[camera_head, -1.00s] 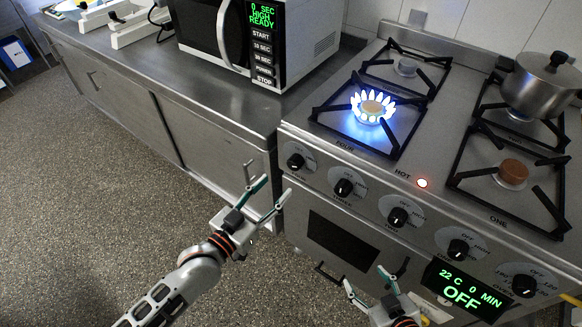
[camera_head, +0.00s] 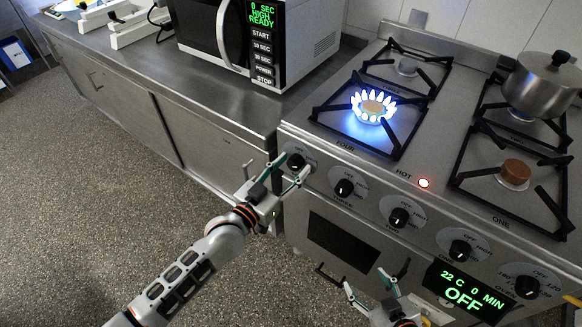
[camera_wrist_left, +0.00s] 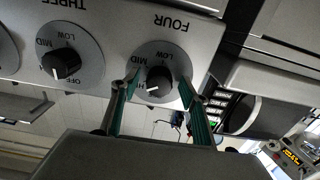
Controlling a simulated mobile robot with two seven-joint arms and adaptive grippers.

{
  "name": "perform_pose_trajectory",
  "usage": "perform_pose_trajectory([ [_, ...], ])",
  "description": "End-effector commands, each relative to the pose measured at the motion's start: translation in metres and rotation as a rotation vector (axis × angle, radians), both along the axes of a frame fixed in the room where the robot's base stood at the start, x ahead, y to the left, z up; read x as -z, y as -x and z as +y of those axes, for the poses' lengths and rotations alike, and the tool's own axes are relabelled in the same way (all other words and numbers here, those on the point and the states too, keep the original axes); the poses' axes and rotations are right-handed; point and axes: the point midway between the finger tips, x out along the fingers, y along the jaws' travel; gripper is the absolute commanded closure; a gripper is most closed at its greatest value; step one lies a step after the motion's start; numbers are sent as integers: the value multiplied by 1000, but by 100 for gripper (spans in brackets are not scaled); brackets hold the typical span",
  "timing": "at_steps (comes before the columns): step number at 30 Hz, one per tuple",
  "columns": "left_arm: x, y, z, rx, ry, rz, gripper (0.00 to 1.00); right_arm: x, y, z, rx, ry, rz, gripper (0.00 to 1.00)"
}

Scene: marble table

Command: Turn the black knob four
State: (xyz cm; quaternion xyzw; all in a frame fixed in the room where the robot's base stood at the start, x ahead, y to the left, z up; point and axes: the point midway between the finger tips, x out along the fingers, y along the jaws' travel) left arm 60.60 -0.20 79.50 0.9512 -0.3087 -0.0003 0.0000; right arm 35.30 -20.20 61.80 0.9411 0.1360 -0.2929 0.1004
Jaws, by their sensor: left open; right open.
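The black knob four (camera_head: 296,161) is at the left end of the stove's front panel. In the left wrist view, knob four (camera_wrist_left: 160,82) sits on a round dial under the upside-down label FOUR, its white mark near HI. My left gripper (camera_head: 294,165) is open, its teal fingertips on either side of the knob. In the wrist view, a gap shows between the left gripper's fingers (camera_wrist_left: 158,84) and the knob; touch cannot be told. My right gripper (camera_head: 366,279) is open and empty, low before the oven door. The burner marked FOUR (camera_head: 372,106) burns with a blue-white flame.
Knob three (camera_head: 344,187) and further knobs run to the right along the panel. A steel pot (camera_head: 541,84) stands on a back burner. A microwave (camera_head: 262,40) is on the counter at left. The floor at left is clear.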

Motion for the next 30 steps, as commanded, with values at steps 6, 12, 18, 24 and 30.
perform_pose_trajectory([
  [6,0,0,0,0,0,0,89,0,0,0,1,1,0,39],
  [12,0,0,0,0,1,1,93,0,-1,0,1,1,0,39],
  [18,-1,0,0,0,29,20,93,-2,-1,0,1,0,0,39],
  [24,-2,1,0,1,111,80,93,-6,-1,-1,2,-1,0,39],
  [30,-3,1,-1,1,248,179,93,-16,-3,0,2,-2,-6,39],
])
